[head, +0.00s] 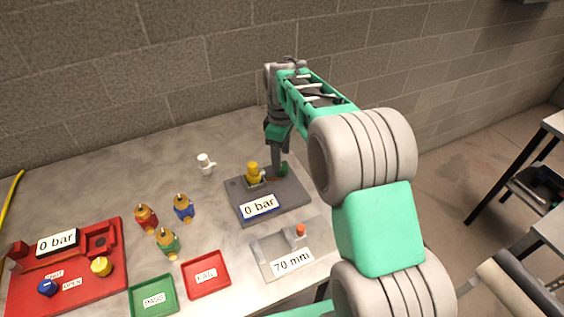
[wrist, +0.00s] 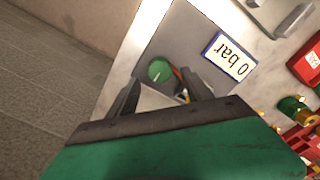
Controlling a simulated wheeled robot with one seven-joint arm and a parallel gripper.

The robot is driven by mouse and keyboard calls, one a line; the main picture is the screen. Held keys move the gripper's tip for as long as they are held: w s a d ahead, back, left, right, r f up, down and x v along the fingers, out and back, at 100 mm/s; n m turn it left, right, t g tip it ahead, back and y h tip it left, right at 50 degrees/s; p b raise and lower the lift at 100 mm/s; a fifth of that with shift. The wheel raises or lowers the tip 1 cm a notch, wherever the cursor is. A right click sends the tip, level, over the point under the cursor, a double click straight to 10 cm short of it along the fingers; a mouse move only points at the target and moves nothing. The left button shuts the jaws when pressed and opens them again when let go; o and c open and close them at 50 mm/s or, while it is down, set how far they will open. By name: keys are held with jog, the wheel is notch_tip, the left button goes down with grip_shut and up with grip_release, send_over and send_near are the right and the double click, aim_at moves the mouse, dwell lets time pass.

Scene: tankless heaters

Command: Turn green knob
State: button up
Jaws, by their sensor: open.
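The green knob (head: 283,169) sits at the back right of a dark grey plate (head: 286,193) marked "0 bar". My gripper (head: 278,168) points down at it from above and hides part of it. In the wrist view the round green knob (wrist: 160,69) shows at the gap between the two fingertips of my gripper (wrist: 161,77). The gripper is open with nothing held. I cannot tell whether the fingers touch the knob.
A yellow fitting (head: 253,172) stands on the plate just left of the knob. A white fitting (head: 206,164), several coloured fittings, a red box (head: 100,295), a green tray (head: 172,283), a red tray (head: 221,262) and a "70 mm" block (head: 321,237) share the table. A brick wall (head: 150,60) stands behind.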

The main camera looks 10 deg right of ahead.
notch_tip(320, 180, down, 4)
jog(key=shift+f, duration=0.15)
jog(key=shift+c, duration=0.6)
grip_shut()
